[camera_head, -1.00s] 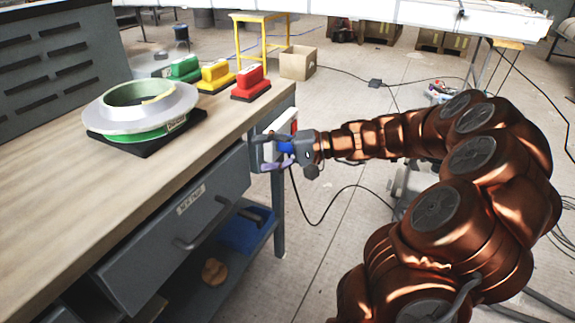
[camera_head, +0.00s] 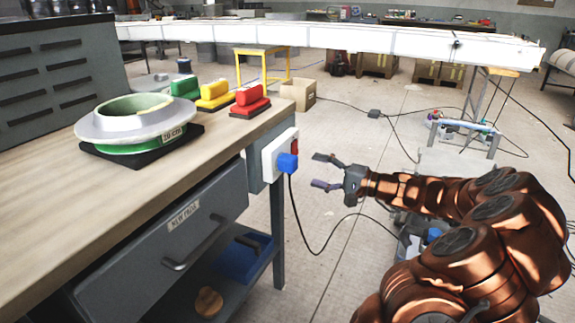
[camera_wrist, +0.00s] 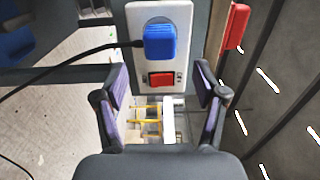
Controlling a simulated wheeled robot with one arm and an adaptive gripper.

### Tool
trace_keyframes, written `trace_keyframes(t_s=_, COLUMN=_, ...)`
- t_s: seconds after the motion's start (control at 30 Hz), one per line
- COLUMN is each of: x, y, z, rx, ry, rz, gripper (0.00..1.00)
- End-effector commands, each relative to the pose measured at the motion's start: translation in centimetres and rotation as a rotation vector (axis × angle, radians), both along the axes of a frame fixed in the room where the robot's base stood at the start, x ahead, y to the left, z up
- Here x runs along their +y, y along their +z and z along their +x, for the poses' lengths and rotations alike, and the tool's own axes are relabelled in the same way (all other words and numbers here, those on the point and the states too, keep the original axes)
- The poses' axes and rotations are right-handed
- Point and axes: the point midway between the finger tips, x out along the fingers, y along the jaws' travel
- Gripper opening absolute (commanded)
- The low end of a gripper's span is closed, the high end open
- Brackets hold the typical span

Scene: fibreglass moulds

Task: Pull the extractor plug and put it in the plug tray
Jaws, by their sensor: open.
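The blue extractor plug (camera_head: 287,163) sits in the white socket plate (camera_head: 268,157) on the end of the bench. Its black cable hangs down to the floor. In the wrist view the plug (camera_wrist: 160,42) is in the upper part of the plate, above a red switch (camera_wrist: 161,79). My gripper (camera_head: 320,171) is open and empty, to the right of the plug and apart from it. In the wrist view its fingers (camera_wrist: 162,100) are spread below the plug. A blue tray (camera_head: 238,262) is on the lower shelf; I cannot tell if it is the plug tray.
The bench top (camera_head: 60,205) holds a round mould (camera_head: 137,122) and red (camera_head: 250,101), yellow (camera_head: 215,97) and green blocks. A grey drawer (camera_head: 170,240) is below. A cardboard box (camera_head: 298,94) stands on the floor behind.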

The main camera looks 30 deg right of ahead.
Motion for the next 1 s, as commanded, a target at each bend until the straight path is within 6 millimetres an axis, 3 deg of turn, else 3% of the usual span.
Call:
trace_keyframes(t_s=0.7, x=3.9, y=-0.1, z=6.4, rx=-0.001, ry=0.001, rz=-0.001, gripper=0.71)
trace_keyframes(t_s=1.0, x=4.6, y=0.0, z=7.5, rx=0.000, ry=0.002, rz=0.000, gripper=0.71)
